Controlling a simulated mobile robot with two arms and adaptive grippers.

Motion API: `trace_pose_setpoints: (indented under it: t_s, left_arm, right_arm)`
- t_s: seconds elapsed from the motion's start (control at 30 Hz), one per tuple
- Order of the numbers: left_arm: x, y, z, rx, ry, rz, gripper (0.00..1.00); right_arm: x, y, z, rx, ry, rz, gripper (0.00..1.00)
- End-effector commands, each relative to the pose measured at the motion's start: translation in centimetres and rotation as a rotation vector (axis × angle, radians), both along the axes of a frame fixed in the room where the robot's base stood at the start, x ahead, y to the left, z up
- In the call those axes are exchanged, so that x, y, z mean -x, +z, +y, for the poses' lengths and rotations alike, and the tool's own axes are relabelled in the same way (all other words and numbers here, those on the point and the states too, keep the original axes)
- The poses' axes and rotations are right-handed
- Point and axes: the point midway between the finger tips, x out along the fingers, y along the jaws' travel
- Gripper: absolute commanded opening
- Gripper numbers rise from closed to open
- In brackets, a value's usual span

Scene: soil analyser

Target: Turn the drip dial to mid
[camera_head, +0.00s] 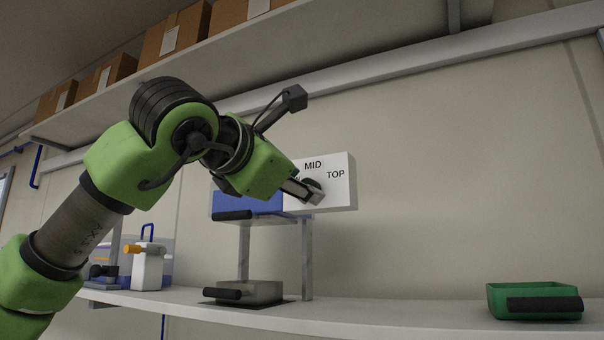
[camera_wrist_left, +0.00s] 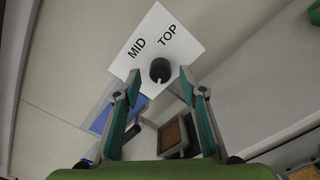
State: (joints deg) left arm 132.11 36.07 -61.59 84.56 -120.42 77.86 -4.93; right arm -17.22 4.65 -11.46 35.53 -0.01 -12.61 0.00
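The drip dial (camera_wrist_left: 160,70) is a dark round knob on a white panel (camera_wrist_left: 188,38) lettered MID and TOP. A pale mark on the dial points down in the left wrist view, away from TOP and MID. In the head view the panel (camera_head: 340,185) also shows part of a third label, mostly hidden by my arm. My left gripper (camera_head: 314,194) is at the dial. In the left wrist view its two fingers (camera_wrist_left: 159,76) are apart, one on each side of the dial. I cannot tell whether they touch it. My right gripper is not in view.
Below the panel, a metal stand (camera_head: 307,258) rises from the white shelf (camera_head: 400,318), with a drawer-like grey tray (camera_head: 262,292) at its foot. A green tray (camera_head: 520,291) is at the right, and a white container (camera_head: 147,270) at the left. Boxes (camera_head: 175,38) sit on the upper shelf.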

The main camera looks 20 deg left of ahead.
Motion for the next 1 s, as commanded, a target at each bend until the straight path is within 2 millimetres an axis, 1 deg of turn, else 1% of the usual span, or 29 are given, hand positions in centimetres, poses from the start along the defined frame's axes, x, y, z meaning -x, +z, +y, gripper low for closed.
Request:
trace_pose_setpoints:
  t_s: [0.03, 0.13, 0.43, 0.47, 0.5, 0.57, 0.6, 0.87, 1.0]
  left_arm:
    - [-0.48, 0.15, -0.1, 0.0, -0.001, 0.001, 0.38]
    - [-1.02, 0.01, -0.19, -0.001, -0.001, 0.001, 0.38]
    - [-1.19, -0.08, -0.22, -0.001, -0.001, 0.001, 0.38]
    - [-1.19, -0.08, -0.22, -0.001, -0.001, 0.001, 0.3]
    - [-1.18, -0.07, -0.21, -0.001, -0.001, 0.001, 0.2]
    - [-1.17, -0.06, -0.21, -0.001, -0.001, 0.0, 0.04]
    - [-1.17, -0.06, -0.21, -0.001, -0.001, 0.0, 0.0]
    - [-1.15, -0.04, -0.21, -0.012, -0.001, -0.002, 0.0]
    - [-1.16, -0.03, -0.2, -0.051, -0.001, -0.007, 0.0]
  right_arm:
    - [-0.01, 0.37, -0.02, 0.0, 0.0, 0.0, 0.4]
    - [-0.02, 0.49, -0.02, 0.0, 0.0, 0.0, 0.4]
    - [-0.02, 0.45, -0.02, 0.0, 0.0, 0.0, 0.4]
    - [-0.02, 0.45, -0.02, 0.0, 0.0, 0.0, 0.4]
    - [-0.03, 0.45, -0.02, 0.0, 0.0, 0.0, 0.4]
    - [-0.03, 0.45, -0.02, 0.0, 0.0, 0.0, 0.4]
    - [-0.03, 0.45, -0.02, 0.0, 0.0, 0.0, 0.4]
    - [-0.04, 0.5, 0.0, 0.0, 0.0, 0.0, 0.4]
    - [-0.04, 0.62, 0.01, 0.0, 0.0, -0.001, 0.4]
